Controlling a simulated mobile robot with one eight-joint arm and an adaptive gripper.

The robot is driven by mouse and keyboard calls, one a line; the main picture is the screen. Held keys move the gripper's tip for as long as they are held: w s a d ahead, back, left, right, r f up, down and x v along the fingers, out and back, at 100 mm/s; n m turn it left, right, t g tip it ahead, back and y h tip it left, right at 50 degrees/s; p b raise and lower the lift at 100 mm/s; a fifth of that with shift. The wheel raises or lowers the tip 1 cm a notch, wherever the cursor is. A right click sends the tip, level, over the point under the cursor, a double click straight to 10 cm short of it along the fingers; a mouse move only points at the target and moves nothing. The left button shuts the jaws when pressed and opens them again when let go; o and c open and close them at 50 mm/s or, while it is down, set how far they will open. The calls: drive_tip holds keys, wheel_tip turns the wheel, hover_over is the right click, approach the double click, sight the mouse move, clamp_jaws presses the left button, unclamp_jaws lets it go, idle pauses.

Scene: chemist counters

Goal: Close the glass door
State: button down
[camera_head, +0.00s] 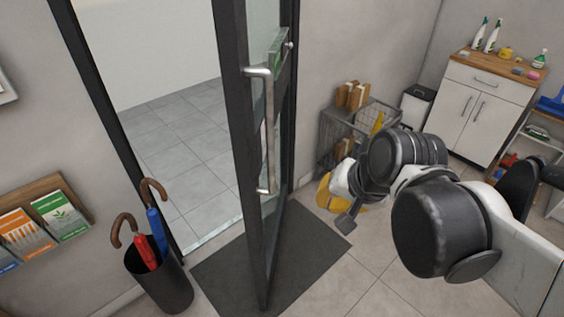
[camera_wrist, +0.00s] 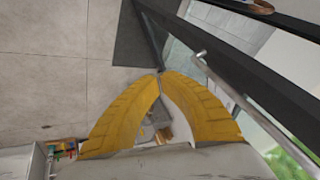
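The glass door (camera_head: 236,140) has a dark frame and stands open, swung into the room over a dark mat. My gripper (camera_wrist: 160,73) has two yellow fingers whose tips meet, with nothing visible held. In the head view my gripper (camera_head: 325,190) is right of the door, apart from it in the picture and partly hidden by my arm.
An umbrella stand (camera_head: 165,285) with red and blue umbrellas is left of the doorway. The dark mat (camera_head: 300,240) lies beneath the door. A wire basket (camera_head: 335,130) stands by the back wall, and a white cabinet (camera_head: 480,110) is at the far right. Tiled floor beyond the doorway is clear.

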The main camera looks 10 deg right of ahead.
drive_tip(key=w+m+g+y, duration=0.1)
drive_tip(key=w+m+y, duration=0.1)
drive_tip(key=w+m, duration=0.45)
drive_tip(key=m+y+b, duration=0.4)
drive_tip(key=m, duration=0.8)
approach(274, 180)
wheel_tip(274, 180, down, 5)
drive_tip(key=w+a, duration=0.1)
drive_tip(key=w+a+b, duration=0.1)
drive_tip(key=a, duration=0.1)
drive_tip(key=shift+r, duration=0.1)
drive_tip(key=shift+w+a+r, duration=0.15)
drive_tip(key=shift+w+a, duration=0.05)
drive_tip(key=shift+a, duration=0.1)
